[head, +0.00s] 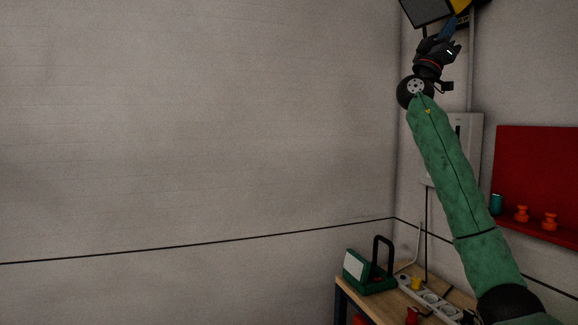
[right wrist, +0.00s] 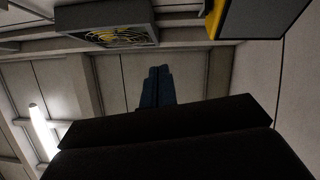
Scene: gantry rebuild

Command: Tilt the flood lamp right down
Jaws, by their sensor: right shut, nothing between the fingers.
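A lamp head with a dark grey flat face (head: 427,10) and a yellow part (head: 462,6) is cut off by the top edge of the head view. It appears to be the flood lamp. In the right wrist view its dark panel (right wrist: 262,18) and yellow edge (right wrist: 214,18) are at the upper right. My right gripper (head: 451,26) is raised close beside and below it; I cannot tell whether they touch. Its blue fingers (right wrist: 158,87) are together and empty, pointing upward. My left gripper is out of view.
A wooden bench (head: 385,305) holds a green box with a black handle (head: 369,271) and a white power strip (head: 432,299). A red wall panel (head: 540,180) is at the right. A grey unit with a yellow grille (right wrist: 110,24) hangs overhead. The left wall is bare.

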